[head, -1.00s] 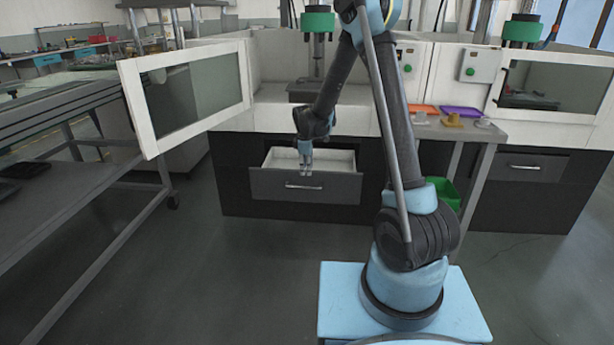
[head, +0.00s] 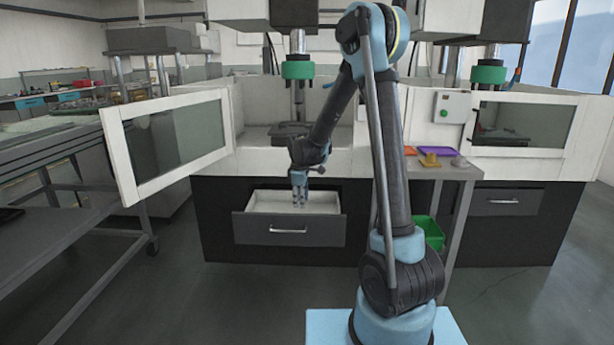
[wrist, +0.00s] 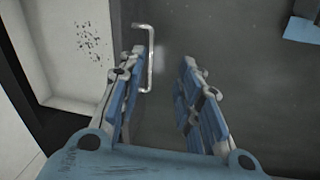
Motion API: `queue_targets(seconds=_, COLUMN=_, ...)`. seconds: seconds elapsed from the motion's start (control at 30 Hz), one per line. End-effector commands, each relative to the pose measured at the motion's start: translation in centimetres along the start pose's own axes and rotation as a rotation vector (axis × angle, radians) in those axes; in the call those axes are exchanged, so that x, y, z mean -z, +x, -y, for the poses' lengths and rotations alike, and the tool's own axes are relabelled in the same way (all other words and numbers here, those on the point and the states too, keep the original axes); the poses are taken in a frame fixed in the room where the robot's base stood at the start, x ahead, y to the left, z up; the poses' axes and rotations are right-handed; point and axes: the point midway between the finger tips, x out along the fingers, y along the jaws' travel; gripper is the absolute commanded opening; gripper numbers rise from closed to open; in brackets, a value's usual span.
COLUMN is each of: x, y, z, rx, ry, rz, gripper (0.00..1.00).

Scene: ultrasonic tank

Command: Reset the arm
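My gripper (head: 299,196) hangs fingers down at the open drawer of the dark cabinet in the head view. In the wrist view my gripper (wrist: 160,105) has its two blue-padded fingers apart, with nothing between them. The drawer (head: 288,228) is pulled out, with a grey front, a silver handle and a pale inside. In the wrist view the drawer handle (wrist: 151,58) shows just beyond the left finger, and the drawer's pale inside (wrist: 75,60) lies at left. No held object shows.
A white-framed door (head: 117,155) stands swung open at left, near a grey metal table (head: 60,240). A small side table with orange and purple trays (head: 435,150) stands right of my arm, above a green bin (head: 430,232). The floor before the drawer is clear.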

Motion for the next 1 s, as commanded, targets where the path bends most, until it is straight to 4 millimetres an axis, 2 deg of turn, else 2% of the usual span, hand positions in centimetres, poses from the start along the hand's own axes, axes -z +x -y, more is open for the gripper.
queue_targets(seconds=0.03, x=-1.2, y=-1.2, z=0.4, rx=0.000, ry=0.034, rz=0.000, gripper=0.32)
queue_targets(seconds=0.2, x=-4.9, y=-4.5, z=1.9, rx=0.001, ry=0.155, rz=0.000, gripper=0.32)
queue_targets(seconds=0.5, x=-11.0, y=-9.3, z=5.6, rx=0.000, ry=0.365, rz=-0.001, gripper=0.32)
queue_targets(seconds=0.8, x=-16.5, y=-12.6, z=10.4, rx=0.001, ry=0.576, rz=-0.003, gripper=0.32)
queue_targets(seconds=1.0, x=-19.7, y=-13.9, z=14.1, rx=0.000, ry=0.716, rz=-0.004, gripper=0.32)
